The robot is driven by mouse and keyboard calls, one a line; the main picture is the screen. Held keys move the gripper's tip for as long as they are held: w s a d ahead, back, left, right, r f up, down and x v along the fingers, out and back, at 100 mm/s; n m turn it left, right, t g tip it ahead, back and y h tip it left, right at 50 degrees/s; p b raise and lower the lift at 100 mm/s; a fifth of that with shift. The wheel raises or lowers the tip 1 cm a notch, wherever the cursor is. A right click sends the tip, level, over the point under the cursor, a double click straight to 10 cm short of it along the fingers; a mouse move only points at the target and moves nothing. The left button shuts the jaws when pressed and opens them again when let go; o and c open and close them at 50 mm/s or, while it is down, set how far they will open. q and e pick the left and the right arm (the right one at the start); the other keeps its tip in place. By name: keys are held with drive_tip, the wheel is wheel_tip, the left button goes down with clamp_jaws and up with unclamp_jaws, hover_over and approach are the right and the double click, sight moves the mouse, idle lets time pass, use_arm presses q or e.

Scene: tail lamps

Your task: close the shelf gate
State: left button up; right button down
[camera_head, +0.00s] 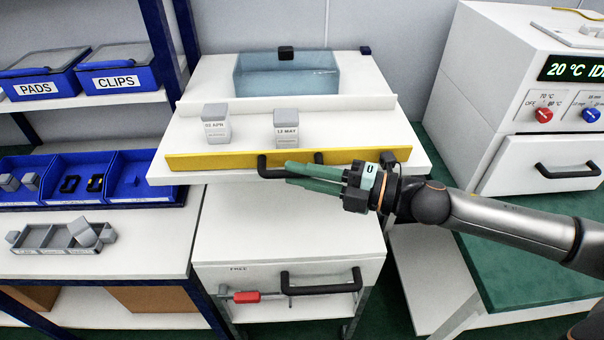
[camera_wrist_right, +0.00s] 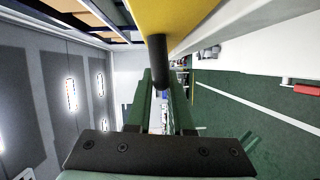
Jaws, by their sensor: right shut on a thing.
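The shelf gate (camera_head: 220,160) is a yellow bar along the front edge of the white shelf (camera_head: 360,75). It also shows close up in the right wrist view (camera_wrist_right: 175,20). A black handle (camera_head: 262,166) is fixed to its front; its bar shows in the right wrist view (camera_wrist_right: 157,50). My right gripper (camera_head: 287,174), with green fingers, comes from the right and is shut on the handle, one finger on each side in the wrist view (camera_wrist_right: 161,95). The fingers hide part of the handle. My left gripper is not in view.
Two grey labelled blocks (camera_head: 216,130) (camera_head: 287,134) stand on the shelf behind the gate. A clear blue bin (camera_head: 285,80) is at the back. Below is a white drawer (camera_head: 225,279) with a black handle. A white oven-like unit (camera_head: 480,80) stands right, blue bins (camera_head: 125,80) left.

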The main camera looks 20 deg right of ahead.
drive_tip(key=shift+w+r+m, duration=0.15)
drive_tip(key=shift+r+m, duration=0.1)
drive_tip(key=shift+m, duration=0.15)
drive_tip(key=c, duration=1.1)
unclamp_jaws()
drive_tip(key=shift+f, duration=0.1)
